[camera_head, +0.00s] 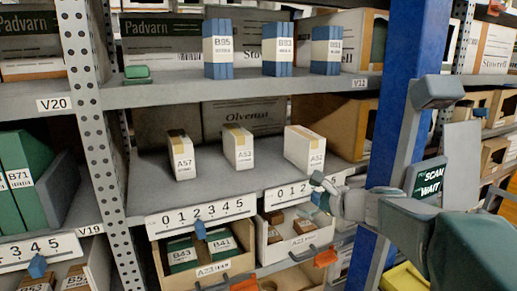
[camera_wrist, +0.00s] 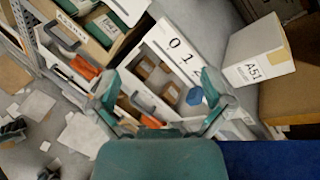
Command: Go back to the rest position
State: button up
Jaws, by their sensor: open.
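My gripper (camera_head: 322,191) is at the right of the head view, in front of the middle shelf, near its number strip and below the rightmost white carton (camera_head: 305,150). In the wrist view my gripper (camera_wrist: 160,92) has its two green-grey fingers spread wide, with nothing between them. Past the fingers lies an open drawer bin (camera_wrist: 150,82) with small brown boxes in it. The white carton (camera_wrist: 258,52) also shows at the right of the wrist view, apart from the fingers.
A blue rack post (camera_head: 405,90) stands right beside my arm, with a "SCAN WAIT" screen (camera_head: 430,178) by it. Two more white cartons, the left (camera_head: 181,153) and the middle (camera_head: 238,147), stand on the grey shelf (camera_head: 150,190). Bins with orange handles (camera_head: 326,257) sit below.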

jog(key=s+a+f+n+g+h, duration=0.2)
jog(key=s+n, duration=0.4)
jog(key=s, duration=0.3)
jog(key=s+a+f+n+g+h, duration=0.1)
jog(key=s+f+n+g, duration=0.3)
jog(key=s, duration=0.5)
jog(key=s+d+f+n+h, duration=0.1)
jog(key=s+d+n+h, duration=0.2)
jog(key=s+n, duration=0.2)
jog(key=s+d+f+n+h, duration=0.2)
jog(key=s+d+n+h, duration=0.1)
jog(key=s, duration=0.4)
jog(key=shift+f+n+t, duration=0.25)
jog(key=shift+n+t, duration=0.05)
jog(key=shift+n, duration=0.6)
